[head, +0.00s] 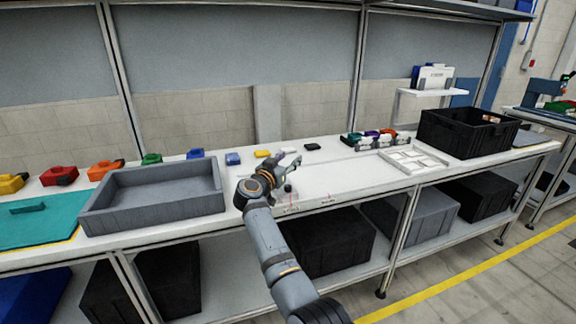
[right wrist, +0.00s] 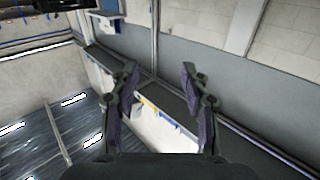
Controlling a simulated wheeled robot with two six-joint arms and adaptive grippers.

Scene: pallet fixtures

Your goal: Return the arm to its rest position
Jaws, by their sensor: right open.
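My right arm reaches up from the bottom of the head view over the white workbench (head: 330,182). Its gripper (head: 291,163) is above the middle of the bench top. In the right wrist view the two dark fingers of this gripper (right wrist: 159,75) stand wide apart with nothing between them. Past them the wall panel, a metal post and part of a shelf show at a tilt. My left gripper is in neither view.
A grey tray (head: 150,226) stands left of the arm, beside a teal mat (head: 35,222). Several small coloured parts line the back edge. A white pallet fixture (head: 413,160) and a black crate (head: 466,147) stand to the right. Black bins sit on the lower shelf.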

